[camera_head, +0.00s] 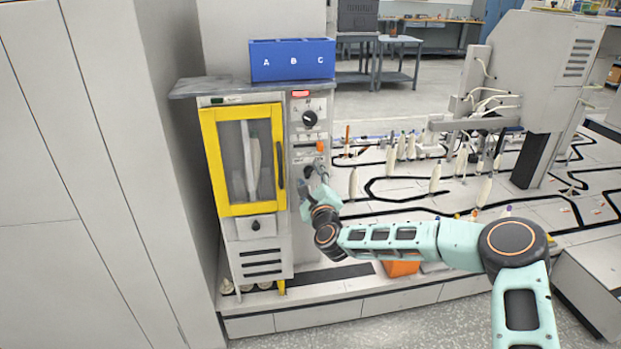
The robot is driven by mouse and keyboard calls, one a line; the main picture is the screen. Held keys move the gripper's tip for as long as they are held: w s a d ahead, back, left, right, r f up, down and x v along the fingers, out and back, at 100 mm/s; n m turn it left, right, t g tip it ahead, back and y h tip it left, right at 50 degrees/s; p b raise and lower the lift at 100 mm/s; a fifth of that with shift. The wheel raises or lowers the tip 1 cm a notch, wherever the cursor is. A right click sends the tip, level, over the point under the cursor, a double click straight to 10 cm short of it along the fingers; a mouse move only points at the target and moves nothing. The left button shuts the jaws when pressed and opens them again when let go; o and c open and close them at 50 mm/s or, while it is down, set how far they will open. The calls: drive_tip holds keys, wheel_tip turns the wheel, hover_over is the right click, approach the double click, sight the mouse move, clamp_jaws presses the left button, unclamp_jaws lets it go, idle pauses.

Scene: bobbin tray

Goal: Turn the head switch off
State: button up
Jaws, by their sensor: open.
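A grey machine with a yellow-framed window door (209,165) stands left of centre. Its narrow control panel (299,132) carries a black rotary knob (309,118), a small orange part (320,146) and a red lit display (300,94). Labels are too small to read, so I cannot tell which control is the head switch. My gripper (314,172) is at the lower part of the panel, below the orange part, and is open. It covers part of the panel there. I cannot tell whether it touches anything.
A blue bin marked A B C (292,72) sits on top of the machine. White bobbins (435,178) stand on the black-tracked platform to the right. An orange box (401,267) is low, beneath my arm. A large grey machine (545,60) stands at the back right.

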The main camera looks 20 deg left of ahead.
drive_tip(key=shift+c, duration=0.4)
drive_tip(key=c, duration=1)
drive_tip(key=shift+c, duration=0.3)
drive_tip(key=n+b, duration=0.3)
drive_tip(key=n, duration=0.1)
drive_tip(key=shift+f, duration=0.15)
drive_tip(key=n+b, duration=0.2)
drive_tip(key=n, duration=0.1)
drive_tip(key=shift+a+n, duration=0.1)
drive_tip(key=shift+n, duration=0.2)
drive_tip(key=n+b, duration=0.3)
drive_tip(key=n, duration=0.1)
drive_tip(key=shift+f+b, duration=0.15)
drive_tip(key=shift+b, duration=0.25)
drive_tip(key=shift+n+b, duration=1.25)
drive_tip(key=shift+n, duration=0.85)
